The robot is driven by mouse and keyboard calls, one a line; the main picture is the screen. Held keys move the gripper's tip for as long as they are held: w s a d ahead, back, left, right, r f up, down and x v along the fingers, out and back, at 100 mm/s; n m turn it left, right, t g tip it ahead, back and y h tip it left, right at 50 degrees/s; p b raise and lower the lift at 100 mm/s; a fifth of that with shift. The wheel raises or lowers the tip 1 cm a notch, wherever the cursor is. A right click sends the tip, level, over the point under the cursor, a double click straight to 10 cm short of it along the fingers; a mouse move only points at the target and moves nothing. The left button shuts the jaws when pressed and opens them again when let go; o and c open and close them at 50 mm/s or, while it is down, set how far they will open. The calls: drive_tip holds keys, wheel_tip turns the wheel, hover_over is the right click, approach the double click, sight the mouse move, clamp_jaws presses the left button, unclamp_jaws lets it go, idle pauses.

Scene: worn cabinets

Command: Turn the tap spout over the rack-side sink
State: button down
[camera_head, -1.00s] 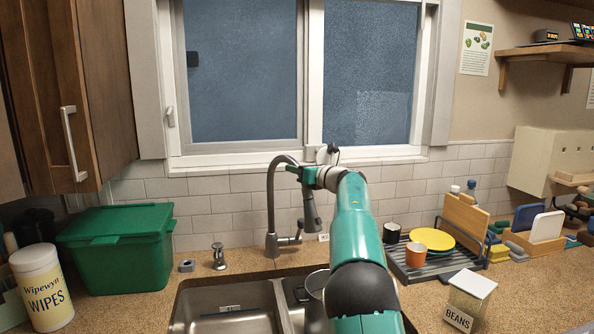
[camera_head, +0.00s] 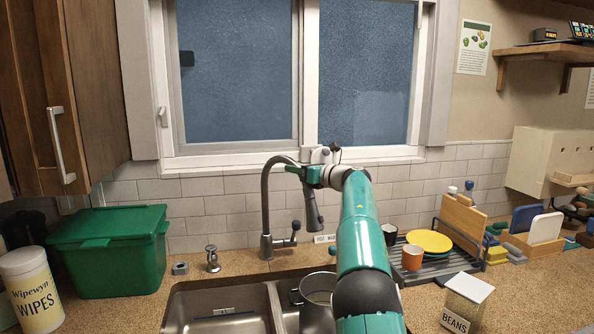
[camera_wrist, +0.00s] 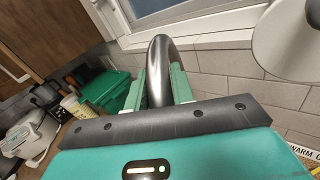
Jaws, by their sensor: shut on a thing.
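The dark grey gooseneck tap (camera_head: 266,205) stands behind the double sink. Its spout head (camera_head: 314,212) hangs down to the right of the tap's base, above the back of the right, rack-side basin (camera_head: 283,308). My gripper (camera_head: 296,168) is shut on the curved spout near the top of the arch. In the wrist view, the green fingers (camera_wrist: 158,88) stand on both sides of the spout's arch (camera_wrist: 158,58). A metal pot (camera_head: 317,312) stands in the right basin. My arm hides part of that basin's right side.
The left basin (camera_head: 222,302) is at the left. A dish rack (camera_head: 440,268) with a yellow plate (camera_head: 429,240) and cups stands at the right. A beans box (camera_head: 466,303), green bin (camera_head: 115,252) and wipes tub (camera_head: 31,291) stand on the counter. The window (camera_head: 235,80) is close behind.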

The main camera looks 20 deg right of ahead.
drive_tip(key=shift+s+a+r, duration=0.15)
drive_tip(key=shift+a+r, duration=0.05)
drive_tip(key=shift+r, duration=0.35)
drive_tip(key=c, duration=1.5)
unclamp_jaws()
drive_tip(key=o, duration=0.3)
drive_tip(key=shift+s+r, duration=0.1)
drive_tip(key=shift+s, duration=0.15)
drive_tip(key=shift+w+d+f, duration=0.1)
drive_tip(key=shift+w+f, duration=0.3)
drive_tip(key=shift+f, duration=0.05)
drive_tip(key=shift+s+r, duration=0.15)
drive_tip(key=shift+s, duration=0.2)
drive_tip(key=shift+d, duration=0.25)
drive_tip(key=v, duration=1.2)
drive_tip(key=shift+s+d+f, duration=0.2)
drive_tip(key=shift+s+d, duration=0.05)
drive_tip(key=shift+s, duration=0.1)
drive_tip(key=shift+r, duration=0.1)
